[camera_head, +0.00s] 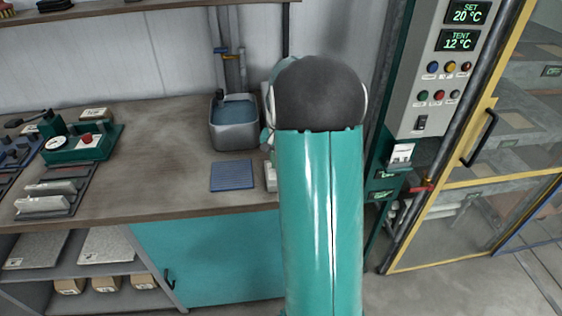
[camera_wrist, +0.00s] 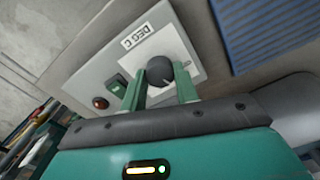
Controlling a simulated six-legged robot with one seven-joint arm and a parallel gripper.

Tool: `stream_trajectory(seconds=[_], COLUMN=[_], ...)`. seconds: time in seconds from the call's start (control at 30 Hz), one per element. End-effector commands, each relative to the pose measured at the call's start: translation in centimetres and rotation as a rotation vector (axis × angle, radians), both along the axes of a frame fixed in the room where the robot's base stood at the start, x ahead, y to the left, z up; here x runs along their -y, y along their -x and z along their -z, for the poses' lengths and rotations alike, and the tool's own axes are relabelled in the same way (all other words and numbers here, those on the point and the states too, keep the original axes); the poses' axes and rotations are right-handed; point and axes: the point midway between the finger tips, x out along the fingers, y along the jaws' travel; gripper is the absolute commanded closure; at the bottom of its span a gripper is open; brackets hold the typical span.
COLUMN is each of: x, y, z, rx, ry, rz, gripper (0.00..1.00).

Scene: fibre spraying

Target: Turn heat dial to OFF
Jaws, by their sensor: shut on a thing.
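The heat dial (camera_wrist: 158,70) is a round dark knob with a small pale mark. It sits on a white plate on a light grey control box (camera_wrist: 88,75) with a "DEG C" label. My gripper (camera_wrist: 161,76) is shut on the dial, one green finger on each side of it. The dial's scale is too small to read, so its setting cannot be told. In the head view my own arm hides the gripper and the dial; only a pale edge of the box (camera_head: 271,177) shows beside it.
On the box are a red round light (camera_wrist: 101,103) and a dark green switch (camera_wrist: 117,85). A blue ribbed mat (camera_head: 232,176) lies on the workbench (camera_head: 150,185) beside the box. A grey water basin (camera_head: 235,138) stands behind it. A tall control cabinet (camera_head: 425,70) stands right of my arm.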

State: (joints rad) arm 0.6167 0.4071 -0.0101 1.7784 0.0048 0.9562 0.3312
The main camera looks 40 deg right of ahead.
Motion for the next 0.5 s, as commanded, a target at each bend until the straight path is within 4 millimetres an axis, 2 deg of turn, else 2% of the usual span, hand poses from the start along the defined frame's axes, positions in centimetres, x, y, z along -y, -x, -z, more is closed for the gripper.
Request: stream_trajectory(seconds=[0.5], x=[-0.01], y=[-0.04], z=[-0.05], rx=[0.001], ry=[0.001], rz=[-0.477], gripper=[0.93])
